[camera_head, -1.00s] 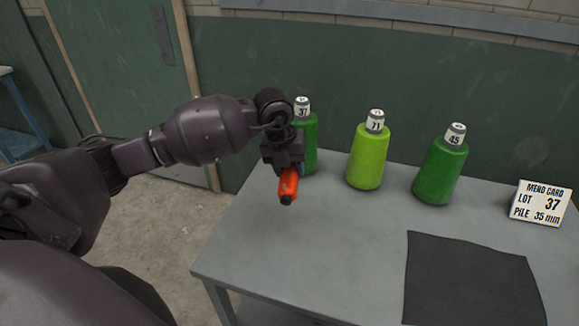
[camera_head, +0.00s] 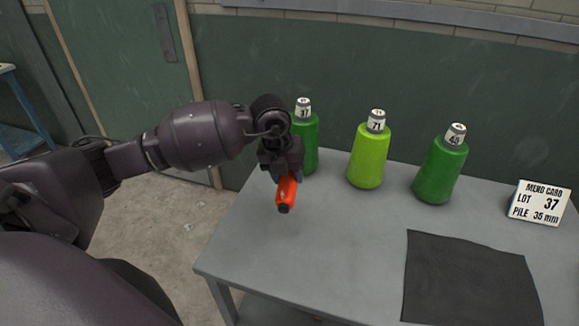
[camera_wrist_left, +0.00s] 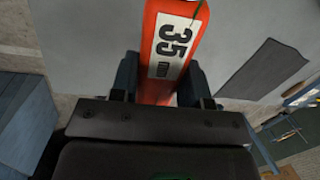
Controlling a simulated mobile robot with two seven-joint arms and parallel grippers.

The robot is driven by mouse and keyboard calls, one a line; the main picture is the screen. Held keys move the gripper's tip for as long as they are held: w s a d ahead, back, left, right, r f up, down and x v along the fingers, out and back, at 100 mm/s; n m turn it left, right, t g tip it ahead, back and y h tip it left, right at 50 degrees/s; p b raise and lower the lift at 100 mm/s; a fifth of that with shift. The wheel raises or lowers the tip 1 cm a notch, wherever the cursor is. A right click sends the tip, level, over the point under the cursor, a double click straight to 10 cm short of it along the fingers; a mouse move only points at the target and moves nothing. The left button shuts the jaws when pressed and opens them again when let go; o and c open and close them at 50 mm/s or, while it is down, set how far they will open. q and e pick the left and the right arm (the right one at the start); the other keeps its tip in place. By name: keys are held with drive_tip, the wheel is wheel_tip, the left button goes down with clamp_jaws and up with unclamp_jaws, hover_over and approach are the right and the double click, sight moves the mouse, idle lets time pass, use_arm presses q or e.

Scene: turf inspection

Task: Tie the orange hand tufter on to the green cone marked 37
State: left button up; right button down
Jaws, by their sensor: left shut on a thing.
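My left gripper (camera_head: 286,172) is shut on the orange hand tufter (camera_head: 286,191) and holds it near the table's left side, in front of the cone marked 37. In the left wrist view the orange tufter (camera_wrist_left: 172,45) sits between the two fingers and bears a white label reading 35 mm. The green cone marked 37 (camera_head: 311,143) stands upright at the back left, partly hidden by my left gripper. My right gripper is in neither view.
A lime cone marked 71 (camera_head: 367,160) and a green cone marked 45 (camera_head: 439,172) stand to the right. A card reading lot 37, pile 35 mm (camera_head: 538,203) stands at the right. A dark mat (camera_head: 470,280) lies in front. The grey table (camera_head: 330,235) is clear left of it.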

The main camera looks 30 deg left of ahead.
sight(280, 190)
use_arm(q)
drive_tip(key=shift+s+d+p, duration=0.2)
drive_tip(key=shift+s, duration=0.65)
drive_tip(key=shift+s+d+p, duration=0.25)
drive_tip(key=shift+s, duration=0.6)
drive_tip(key=shift+s+d+p, duration=0.2)
drive_tip(key=shift+s, duration=0.65)
